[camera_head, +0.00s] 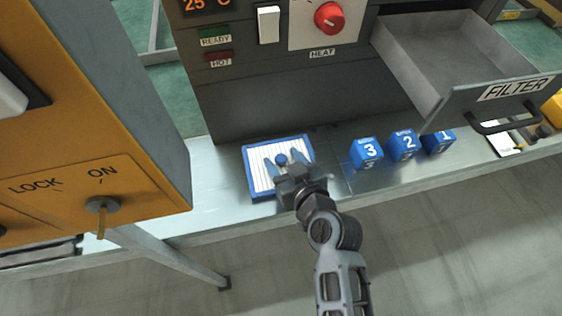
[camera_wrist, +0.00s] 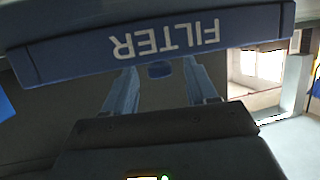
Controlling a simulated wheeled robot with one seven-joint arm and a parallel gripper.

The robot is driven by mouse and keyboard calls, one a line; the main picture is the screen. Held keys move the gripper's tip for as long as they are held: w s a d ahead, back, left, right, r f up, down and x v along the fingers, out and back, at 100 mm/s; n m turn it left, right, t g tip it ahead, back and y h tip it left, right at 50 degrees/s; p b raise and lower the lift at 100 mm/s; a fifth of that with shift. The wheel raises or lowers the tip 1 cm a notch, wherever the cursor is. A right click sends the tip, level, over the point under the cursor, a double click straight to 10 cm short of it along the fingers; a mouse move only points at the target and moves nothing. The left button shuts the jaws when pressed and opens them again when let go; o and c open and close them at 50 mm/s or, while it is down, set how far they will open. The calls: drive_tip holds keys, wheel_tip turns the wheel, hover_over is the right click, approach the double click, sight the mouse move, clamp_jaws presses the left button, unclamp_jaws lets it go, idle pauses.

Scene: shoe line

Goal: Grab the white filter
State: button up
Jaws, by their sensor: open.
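The white filter (camera_head: 262,178) has a ribbed white face and a blue frame, and it is on the metal bench in front of the machine. My gripper (camera_head: 282,160) is over the filter's face, its two fingers open and apart. A small blue knob shows between the fingers in both views. In the wrist view my gripper (camera_wrist: 160,70) has the knob (camera_wrist: 160,71) between its fingertips, with no clear contact. A blue panel (camera_wrist: 80,54) with upside-down FILTER lettering spans the top there. My wrist hides part of the filter's near edge.
Blue blocks numbered 3 (camera_head: 366,153), 2 (camera_head: 404,144) and 1 (camera_head: 438,140) stand right of the filter. An open, empty-looking drawer (camera_head: 455,60) labelled FILTER juts out above them. An orange cabinet (camera_head: 80,110) with a LOCK/ON switch stands at the left.

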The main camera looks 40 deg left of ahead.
clamp_jaws()
idle(0.6)
